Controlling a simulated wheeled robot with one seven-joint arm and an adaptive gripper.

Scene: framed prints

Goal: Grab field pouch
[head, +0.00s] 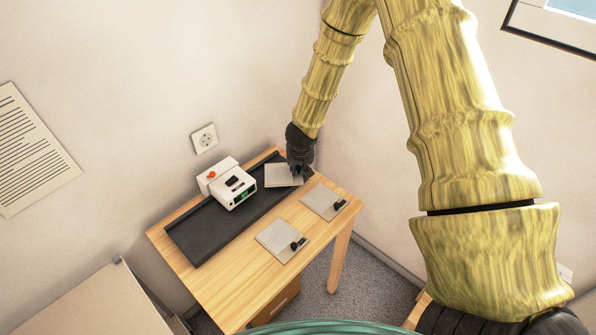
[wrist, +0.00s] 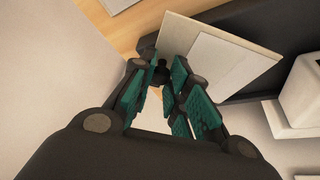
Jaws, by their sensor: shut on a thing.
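My gripper (head: 299,168) is at the far right end of the black tray on the desk. In the wrist view my gripper (wrist: 160,88) is shut on the small black knob (wrist: 160,72) of a flat pale board. This board (head: 279,176) has a lighter panel on its face and also shows in the wrist view (wrist: 184,36). It is over the right part of the tray; I cannot tell whether it touches it. Two similar flat boards with black knobs, one at the front (head: 277,238) and one at right (head: 322,198), lie on the wood. None is plainly recognisable as a field pouch.
A white device (head: 232,185) with a green display and an orange-red button stands at the tray's back edge. The black tray (head: 207,235) is bare at its left. The wooden desk (head: 230,290) stands in a corner, with walls behind it. A pale cabinet (head: 85,305) is at lower left.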

